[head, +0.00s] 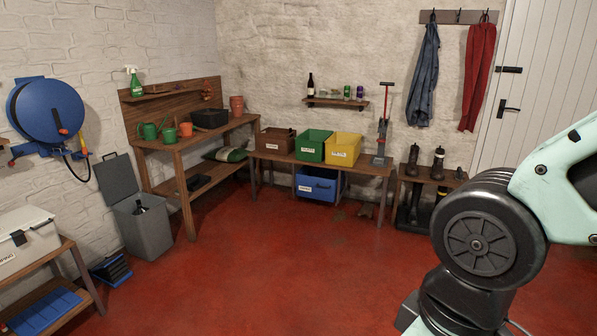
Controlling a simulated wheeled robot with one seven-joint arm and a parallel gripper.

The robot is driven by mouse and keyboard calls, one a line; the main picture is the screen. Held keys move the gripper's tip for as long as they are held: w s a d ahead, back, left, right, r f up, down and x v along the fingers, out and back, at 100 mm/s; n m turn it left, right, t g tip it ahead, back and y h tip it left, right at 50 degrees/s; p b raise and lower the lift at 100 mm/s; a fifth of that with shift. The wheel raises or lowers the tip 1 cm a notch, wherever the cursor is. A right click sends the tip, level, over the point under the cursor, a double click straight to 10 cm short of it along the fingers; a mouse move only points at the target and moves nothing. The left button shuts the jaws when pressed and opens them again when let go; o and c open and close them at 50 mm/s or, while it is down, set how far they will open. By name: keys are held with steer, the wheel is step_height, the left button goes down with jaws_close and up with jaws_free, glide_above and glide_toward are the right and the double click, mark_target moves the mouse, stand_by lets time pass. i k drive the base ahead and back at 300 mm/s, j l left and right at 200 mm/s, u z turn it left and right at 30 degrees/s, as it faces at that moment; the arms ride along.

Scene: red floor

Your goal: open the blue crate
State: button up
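The blue crate (318,187) sits under the low wooden bench at the back wall, below the green and yellow crates. It has a white label on its front and a dark opening or handle near its top right. I cannot tell from this distance whether it is open or shut. My arm fills the right edge of the head view, far in front of the bench. My gripper is outside the picture.
The low bench (375,168) carries a brown crate (273,141), a green crate (313,146) and a yellow crate (343,149). A grey bin (147,232) with a raised lid stands left. A boot rack (425,180) stands right. The red floor (270,265) between is clear.

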mark_target(322, 184)
steer(key=i, duration=1.05)
steer(key=i+z, duration=0.1)
steer(key=i, duration=0.95)
steer(key=i+j, duration=0.15)
steer(key=i, duration=0.9)
steer(key=i+j, duration=0.15)
steer(key=i, duration=0.9)
steer(key=i+j+z, duration=0.1)
steer(key=i+z, duration=0.2)
steer(key=i, duration=0.2)
steer(key=i+j+z, duration=0.35)
steer(key=i, duration=0.2)
steer(key=l, duration=0.1)
